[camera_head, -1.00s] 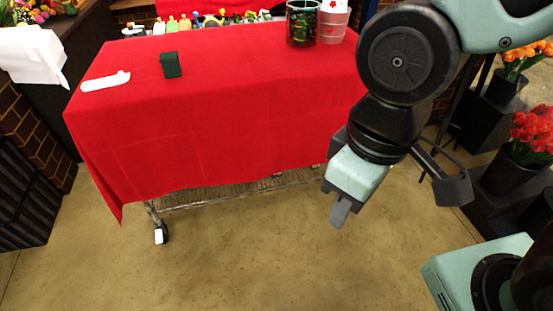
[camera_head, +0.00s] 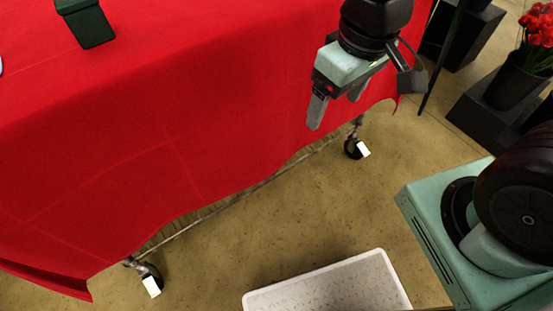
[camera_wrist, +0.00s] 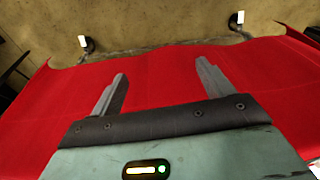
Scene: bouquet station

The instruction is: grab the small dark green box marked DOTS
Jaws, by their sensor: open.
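The small dark green box (camera_head: 86,22) stands on the red-covered table (camera_head: 190,70) at the upper left of the head view. No marking on it can be read. My gripper (camera_head: 336,112) is in front of the table's side, to the right of the box and well apart from it. Its fingers point down in the head view. In the wrist view my gripper (camera_wrist: 162,85) shows two spread fingers with nothing between them, against red cloth. The box does not show in the wrist view.
A white object (camera_head: 1,67) is cut off at the left edge. The cloth hangs down to a wheeled frame with casters (camera_head: 148,278). A pale tray-like thing (camera_head: 330,288) is low in front. Dark stands with red flowers (camera_head: 540,25) are at the right. Floor between is clear.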

